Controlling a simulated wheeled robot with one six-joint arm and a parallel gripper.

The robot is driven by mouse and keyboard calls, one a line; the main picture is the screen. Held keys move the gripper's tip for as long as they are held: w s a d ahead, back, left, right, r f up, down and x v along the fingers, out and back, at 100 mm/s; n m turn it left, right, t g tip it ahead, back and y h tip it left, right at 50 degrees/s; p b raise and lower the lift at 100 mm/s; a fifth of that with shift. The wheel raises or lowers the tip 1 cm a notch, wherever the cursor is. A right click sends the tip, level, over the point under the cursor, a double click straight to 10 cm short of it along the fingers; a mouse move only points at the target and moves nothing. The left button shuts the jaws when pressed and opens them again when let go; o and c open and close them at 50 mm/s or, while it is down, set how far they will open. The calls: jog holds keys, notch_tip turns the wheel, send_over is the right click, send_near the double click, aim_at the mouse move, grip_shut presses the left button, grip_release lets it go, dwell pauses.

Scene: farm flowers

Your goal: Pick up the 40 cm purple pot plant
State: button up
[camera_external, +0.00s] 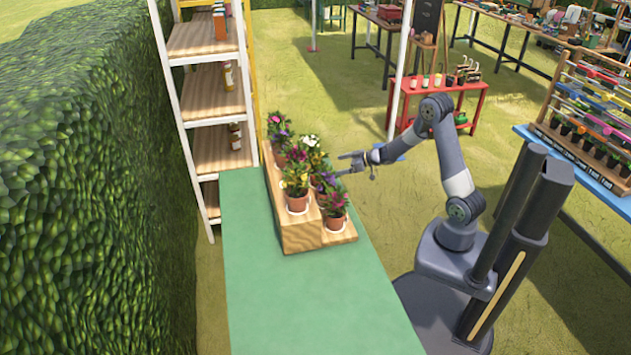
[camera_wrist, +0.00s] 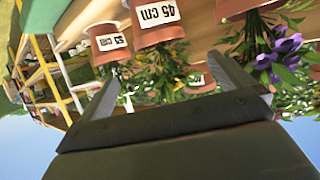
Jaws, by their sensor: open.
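A plant with purple flowers (camera_wrist: 284,52) is at the right of the wrist view, which is turned nearly upside down. The terracotta pot above it (camera_wrist: 238,8) is cut by the top edge and shows no label. In the external view, purple flowers (camera_external: 326,180) show midway along the wooden stand, partly covered by other plants. My gripper (camera_external: 347,163) is open at the right side of the stand, close to the plants. In the wrist view my gripper (camera_wrist: 168,85) has its fingers apart, with nothing clearly held between them. I cannot read a 40 cm label.
A pot labelled 45 cm (camera_wrist: 172,36) and another labelled pot (camera_wrist: 108,55) are near my fingers. The stepped wooden stand (camera_external: 302,237) holds several pots on a green table (camera_external: 310,300). A shelf rack (camera_external: 210,95) stands behind; the near table is clear.

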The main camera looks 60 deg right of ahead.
dwell(0.4)
jog(key=n+t+y+b, duration=0.1)
jog(key=n+t+y, duration=0.1)
jog(key=t+y, duration=0.15)
send_near(287, 150)
jog(key=s+a+r, duration=0.1)
jog(key=a, duration=0.1)
jog(key=shift+y, duration=0.25)
jog(key=x, duration=0.4)
jog(key=shift+w+a+r, duration=0.2)
jog(key=shift+a+r, duration=0.2)
jog(key=p+x, duration=0.1)
jog(key=x, duration=0.3)
jog(key=shift+w+a+r+p, duration=0.15)
jog(key=shift+w+a+p, duration=0.1)
jog(key=shift+a+p, duration=0.15)
jog(key=shift+x, duration=0.75)
jog(key=shift+c, duration=0.3)
jog(key=c, duration=1.2)
